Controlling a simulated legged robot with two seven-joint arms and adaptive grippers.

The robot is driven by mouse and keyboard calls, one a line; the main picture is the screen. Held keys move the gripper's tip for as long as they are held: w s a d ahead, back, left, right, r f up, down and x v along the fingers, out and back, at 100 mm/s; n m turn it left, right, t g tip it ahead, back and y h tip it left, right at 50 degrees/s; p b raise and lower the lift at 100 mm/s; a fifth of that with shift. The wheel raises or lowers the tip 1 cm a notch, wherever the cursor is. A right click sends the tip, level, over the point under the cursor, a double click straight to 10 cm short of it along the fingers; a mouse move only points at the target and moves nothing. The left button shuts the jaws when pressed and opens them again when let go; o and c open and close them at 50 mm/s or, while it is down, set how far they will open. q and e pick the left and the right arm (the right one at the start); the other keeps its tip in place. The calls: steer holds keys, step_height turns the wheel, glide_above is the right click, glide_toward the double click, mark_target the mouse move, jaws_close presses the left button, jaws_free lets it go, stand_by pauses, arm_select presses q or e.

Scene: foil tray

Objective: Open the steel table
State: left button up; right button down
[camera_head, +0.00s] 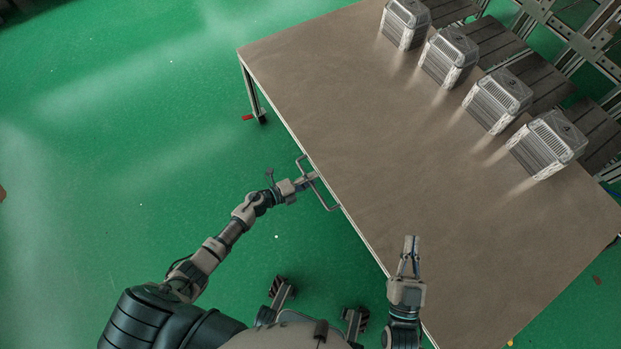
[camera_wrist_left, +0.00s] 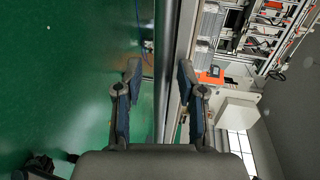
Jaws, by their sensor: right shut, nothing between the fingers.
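The table (camera_head: 330,75) has a broad brown top and a pale, thin front edge. A thin grey bar handle (camera_head: 329,203) sticks out from its left edge in the head view. My left gripper (camera_head: 308,180) is at the middle of this handle. In the left wrist view my left gripper (camera_wrist_left: 160,78) has its fingers apart, and a dark vertical bar (camera_wrist_left: 170,45) runs between them; contact cannot be told. My right gripper (camera_head: 411,242) is shut and empty, above the table's near edge. No opened gap shows at the table edge.
Several grey ribbed boxes (camera_head: 548,145) stand in a row along the table's far side. A metal frame (camera_head: 570,30) stands behind them. The green floor (camera_head: 120,110) is clear at left. A table leg (camera_head: 256,100) shows at the upper left corner.

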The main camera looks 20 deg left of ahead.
arm_select(q)
steer(key=shift+a, duration=0.2)
steer(key=shift+c, duration=0.6)
jaws_close()
steer(key=shift+d, duration=0.1)
